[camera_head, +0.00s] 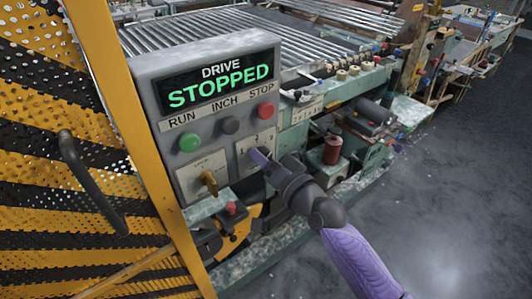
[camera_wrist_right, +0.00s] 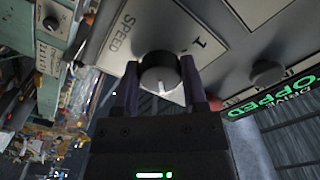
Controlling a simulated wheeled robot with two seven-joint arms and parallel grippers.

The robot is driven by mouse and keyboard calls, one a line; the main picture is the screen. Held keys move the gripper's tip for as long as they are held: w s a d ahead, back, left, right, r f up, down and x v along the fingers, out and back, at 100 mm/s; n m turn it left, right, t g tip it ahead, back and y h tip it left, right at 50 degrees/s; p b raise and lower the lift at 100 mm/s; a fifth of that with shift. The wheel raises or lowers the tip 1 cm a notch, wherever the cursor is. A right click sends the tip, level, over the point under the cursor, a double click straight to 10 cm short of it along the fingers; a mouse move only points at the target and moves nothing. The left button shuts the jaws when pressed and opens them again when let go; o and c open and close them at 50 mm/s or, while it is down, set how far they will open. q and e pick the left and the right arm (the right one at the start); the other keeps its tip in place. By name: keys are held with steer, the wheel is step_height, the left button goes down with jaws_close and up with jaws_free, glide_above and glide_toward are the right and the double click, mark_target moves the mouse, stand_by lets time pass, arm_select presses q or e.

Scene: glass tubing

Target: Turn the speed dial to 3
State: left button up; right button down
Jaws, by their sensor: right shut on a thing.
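The speed dial (camera_wrist_right: 159,73) is a round knob with a pale pointer line, on a white plate lettered SPEED in the right wrist view. A numeral 1 shows on the plate beside it; the other numerals are hidden or out of frame. My right gripper (camera_wrist_right: 160,88) has one finger on each side of the knob and is shut on it. In the head view my right gripper (camera_head: 262,158) reaches the speed plate (camera_head: 247,143) on the grey control panel (camera_head: 150,75) and hides the knob. My left gripper is not in view.
The panel display (camera_head: 218,83) reads DRIVE STOPPED. Close by are a green RUN button (camera_head: 190,142), a dark INCH button (camera_head: 230,125), a red STOP button (camera_head: 266,111) and a yellow-brown key switch (camera_head: 209,182). A yellow-black guard (camera_head: 60,130) stands left.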

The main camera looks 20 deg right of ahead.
steer(key=shift+m+p, duration=0.35)
steer(key=shift+m, duration=1.15)
steer(key=shift+c, duration=0.7)
jaws_free()
steer(key=v, duration=1)
steer(key=shift+p, duration=0.35)
